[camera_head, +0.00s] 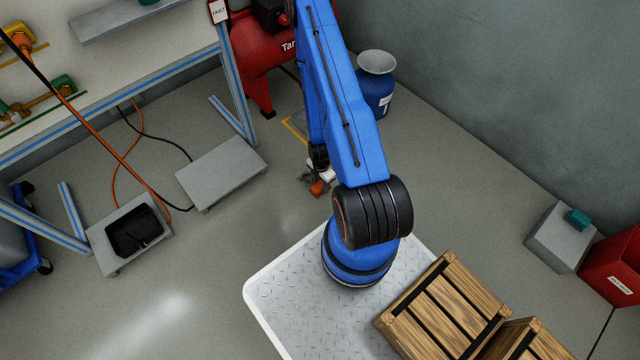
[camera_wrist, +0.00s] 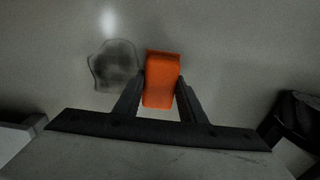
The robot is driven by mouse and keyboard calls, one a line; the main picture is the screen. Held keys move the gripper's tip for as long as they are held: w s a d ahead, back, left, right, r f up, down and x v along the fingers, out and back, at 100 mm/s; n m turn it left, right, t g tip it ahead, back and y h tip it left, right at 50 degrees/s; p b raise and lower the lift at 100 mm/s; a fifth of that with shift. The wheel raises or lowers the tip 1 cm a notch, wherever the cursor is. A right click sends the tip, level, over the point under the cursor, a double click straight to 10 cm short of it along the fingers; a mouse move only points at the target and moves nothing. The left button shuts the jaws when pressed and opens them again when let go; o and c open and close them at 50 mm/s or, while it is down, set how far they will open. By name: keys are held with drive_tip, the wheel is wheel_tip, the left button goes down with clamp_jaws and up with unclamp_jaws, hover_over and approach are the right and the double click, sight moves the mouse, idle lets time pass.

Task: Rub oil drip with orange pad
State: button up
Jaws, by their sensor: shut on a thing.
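My gripper (camera_wrist: 160,92) is shut on the orange pad (camera_wrist: 162,80), a small block between the two dark fingers in the wrist view. The pad also shows in the head view (camera_head: 317,188), low by the floor beyond my arm. The oil drip (camera_wrist: 115,66) is a dark, see-through patch with an uneven outline on the grey floor, just left of the pad in the wrist view. In the head view a dark bit of the patch (camera_head: 306,178) shows beside the gripper, and the arm hides much around it. I cannot tell whether the pad touches the floor.
A red tank (camera_head: 262,55) and a blue drum (camera_head: 376,90) stand behind my arm. Orange and black cables trail there. Open floor lies at front left.

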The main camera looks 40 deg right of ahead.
drive_tip(key=shift+w+r, duration=0.1)
drive_tip(key=shift+w, duration=1.55)
drive_tip(key=shift+w, duration=0.15)
drive_tip(key=shift+w, duration=1.55)
drive_tip(key=shift+w+a, duration=0.15)
drive_tip(key=shift+w, duration=4.65)
drive_tip(key=shift+s, duration=1.65)
drive_tip(key=shift+s, duration=0.15)
drive_tip(key=shift+s, duration=1.5)
